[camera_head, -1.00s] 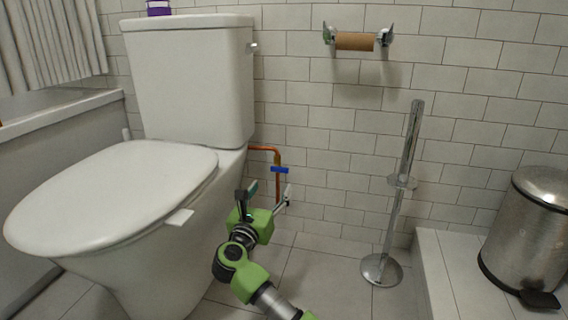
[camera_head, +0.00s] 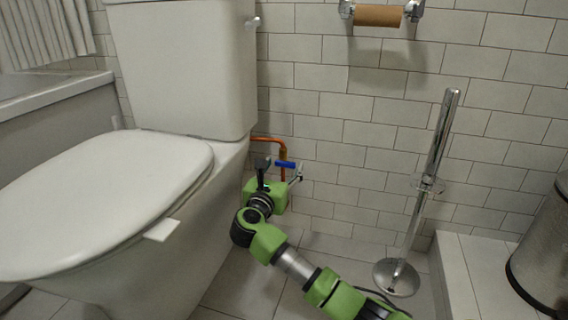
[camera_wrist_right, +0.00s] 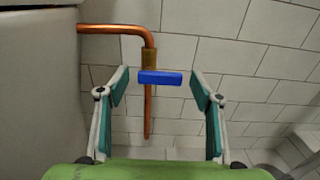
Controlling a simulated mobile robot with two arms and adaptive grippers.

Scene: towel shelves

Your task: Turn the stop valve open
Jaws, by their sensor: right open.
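The stop valve's blue handle (camera_head: 285,165) sits on a copper pipe (camera_head: 268,139) that comes from beside the toilet and bends down along the tiled wall. The handle lies crosswise to the vertical pipe; it also shows in the right wrist view (camera_wrist_right: 160,77). My right gripper (camera_head: 280,168) is open and empty. In the right wrist view its two teal-padded fingers (camera_wrist_right: 160,88) stand on either side of the handle and pipe, with gaps on both sides. How far the handle is beyond the fingertips I cannot tell. My left gripper is not in view.
The white toilet (camera_head: 115,190) stands close on the left of my right arm. A chrome stand (camera_head: 430,160) with a round base is to the right. A tiled step (camera_head: 470,275) and metal bin (camera_head: 545,250) are farther right. Floor between is clear.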

